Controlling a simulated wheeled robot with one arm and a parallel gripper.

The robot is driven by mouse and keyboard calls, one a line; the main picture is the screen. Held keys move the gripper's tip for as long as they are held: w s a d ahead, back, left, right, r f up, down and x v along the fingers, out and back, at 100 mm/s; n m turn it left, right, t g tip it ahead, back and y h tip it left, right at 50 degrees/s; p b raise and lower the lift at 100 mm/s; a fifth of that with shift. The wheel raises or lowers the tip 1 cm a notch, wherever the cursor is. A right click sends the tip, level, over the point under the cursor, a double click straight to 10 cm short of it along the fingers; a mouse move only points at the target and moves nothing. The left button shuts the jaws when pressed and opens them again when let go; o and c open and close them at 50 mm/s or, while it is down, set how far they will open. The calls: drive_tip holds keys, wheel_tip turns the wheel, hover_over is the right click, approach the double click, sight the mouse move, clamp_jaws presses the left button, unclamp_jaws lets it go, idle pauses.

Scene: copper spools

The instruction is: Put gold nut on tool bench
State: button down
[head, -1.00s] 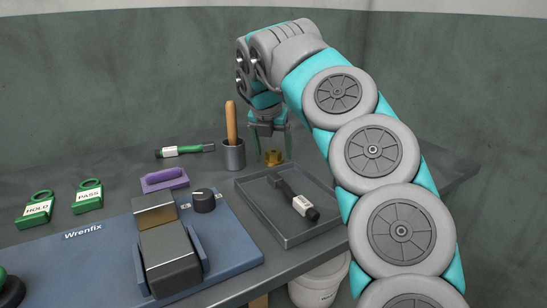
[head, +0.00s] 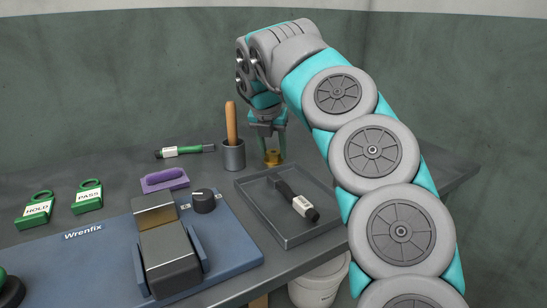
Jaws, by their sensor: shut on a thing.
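The gold nut (head: 272,158) is a small brass-coloured piece at the back of the grey tool bench (head: 215,182), just behind the grey tray. My gripper (head: 271,155) points down from above, and its teal fingers are shut on the gold nut, one on each side. The nut appears to be at about the height of the bench top; whether it touches the surface is hard to tell.
A grey cup (head: 233,156) with a wooden handle (head: 231,122) stands close left of my gripper. The grey tray (head: 291,238) in front holds a black tool with a white label (head: 301,207).

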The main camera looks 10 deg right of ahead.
sight(273, 153)
drive_tip(key=shift+r, duration=0.15)
drive_tip(key=shift+r+p, duration=0.35)
drive_tip(key=shift+r, duration=1.25)
drive_tip(key=s+b, duration=0.1)
drive_tip(key=s, duration=0.4)
drive_tip(key=s+d+r+b, duration=0.1)
drive_tip(key=s, duration=0.4)
drive_tip(key=s+d+b, duration=0.1)
drive_tip(key=s, duration=0.4)
drive_tip(key=shift+d+r, duration=0.1)
drive_tip(key=shift+r, duration=0.1)
drive_tip(key=shift+s+r, duration=0.25)
drive_tip(key=shift+s+r+p, duration=0.15)
drive_tip(key=shift+r+p, duration=0.35)
drive_tip(key=shift+r, duration=0.05)
drive_tip(key=shift+s, duration=0.1)
